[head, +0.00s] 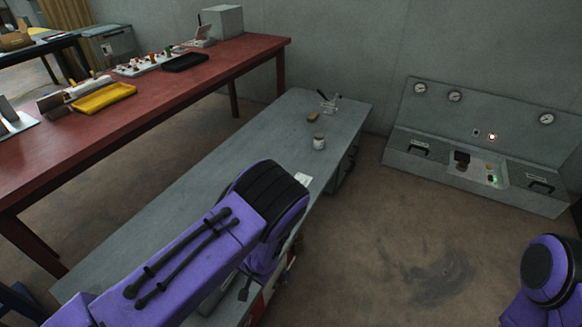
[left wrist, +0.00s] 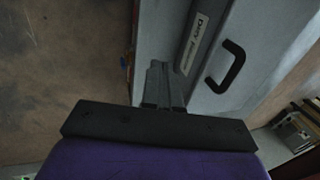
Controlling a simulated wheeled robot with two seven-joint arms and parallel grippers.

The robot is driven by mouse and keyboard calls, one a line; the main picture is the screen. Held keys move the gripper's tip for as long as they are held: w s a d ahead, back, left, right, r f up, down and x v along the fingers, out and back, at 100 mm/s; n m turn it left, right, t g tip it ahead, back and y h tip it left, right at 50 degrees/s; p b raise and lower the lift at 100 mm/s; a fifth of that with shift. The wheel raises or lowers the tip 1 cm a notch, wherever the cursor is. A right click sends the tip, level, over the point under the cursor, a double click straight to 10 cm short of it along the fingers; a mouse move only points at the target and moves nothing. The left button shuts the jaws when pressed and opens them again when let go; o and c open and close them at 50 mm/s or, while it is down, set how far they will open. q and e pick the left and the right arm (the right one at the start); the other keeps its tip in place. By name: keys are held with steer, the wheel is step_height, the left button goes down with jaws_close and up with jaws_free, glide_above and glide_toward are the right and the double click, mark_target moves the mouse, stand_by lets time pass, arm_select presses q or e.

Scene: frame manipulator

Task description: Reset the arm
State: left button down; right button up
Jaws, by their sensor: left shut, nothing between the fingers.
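My left arm (head: 215,235) reaches in from the lower left of the head view, in front of the grey bench. In the left wrist view my left gripper (left wrist: 160,82) is shut and empty, its fingers together. It is close to a grey panel with a black handle (left wrist: 227,68) and a printed label; I cannot tell whether it touches the panel. In the head view my arm hides most of this gripper. A purple part of my right arm (head: 545,275) shows at the lower right edge; its gripper is out of view.
The grey bench (head: 230,140) carries a small jar (head: 319,142), a brown block (head: 312,117) and a small stand (head: 328,102). A red table (head: 130,110) with trays stands to the left. A control console (head: 480,150) stands against the back wall. The brown floor (head: 400,240) between is clear.

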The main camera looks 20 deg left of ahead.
arm_select(q)
steer(key=s+a+r+n+t, duration=0.1)
steer(key=s+n, duration=0.3)
steer(key=s, duration=0.6)
steer(key=s+a+r+n+t, duration=0.1)
steer(key=s+n, duration=0.3)
steer(key=s, duration=0.6)
steer(key=shift+s+a+r+t, duration=0.3)
steer(key=shift+a+r, duration=0.1)
steer(key=shift+a, duration=0.4)
